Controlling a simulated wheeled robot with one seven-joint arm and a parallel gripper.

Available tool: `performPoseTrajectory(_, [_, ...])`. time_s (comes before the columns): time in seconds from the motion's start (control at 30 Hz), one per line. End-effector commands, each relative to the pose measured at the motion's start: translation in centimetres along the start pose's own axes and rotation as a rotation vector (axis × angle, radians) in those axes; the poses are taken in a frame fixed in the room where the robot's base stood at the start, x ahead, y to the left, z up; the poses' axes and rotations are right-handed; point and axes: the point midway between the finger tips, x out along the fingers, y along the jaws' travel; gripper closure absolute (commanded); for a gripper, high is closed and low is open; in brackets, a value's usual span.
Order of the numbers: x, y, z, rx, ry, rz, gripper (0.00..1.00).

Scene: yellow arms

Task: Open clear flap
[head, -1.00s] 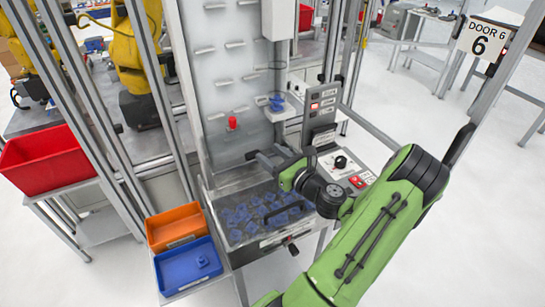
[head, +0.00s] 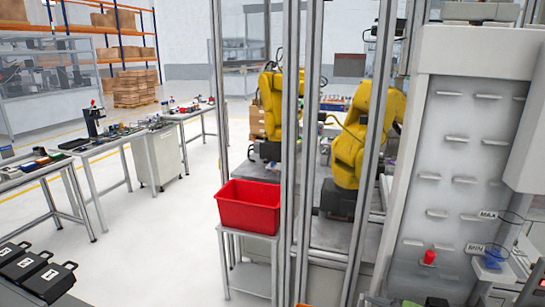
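The clear flap and the bin of blue parts under it are out of view, below the picture's bottom edge. The tall grey panel (head: 465,150) that stands above them shows at the right, with rows of small pegs and a red knob (head: 428,257) low on it. A blue part (head: 493,258) sits by the MIN label at the panel's right. My gripper cannot be made out. Only small dark and green slivers show at the bottom edge below the panel, and I cannot tell what they are.
A red bin (head: 248,207) stands on a small grey stand left of the metal frame posts. Yellow robot arms (head: 365,140) are behind the posts. Workbenches (head: 95,145) and black boxes (head: 40,272) are at the left. The floor between is clear.

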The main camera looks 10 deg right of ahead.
Motion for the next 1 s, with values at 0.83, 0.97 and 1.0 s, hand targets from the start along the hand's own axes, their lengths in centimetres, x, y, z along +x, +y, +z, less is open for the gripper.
performPoseTrajectory(0.83, [-14.0,12.3,17.8,-1.977,0.026,0.738,0.48])
performPoseTrajectory(0.97, [-14.1,12.3,17.8,-1.979,0.026,0.74,0.48])
performPoseTrajectory(1.0, [-14.1,12.3,17.8,-1.979,0.026,0.74,0.48])
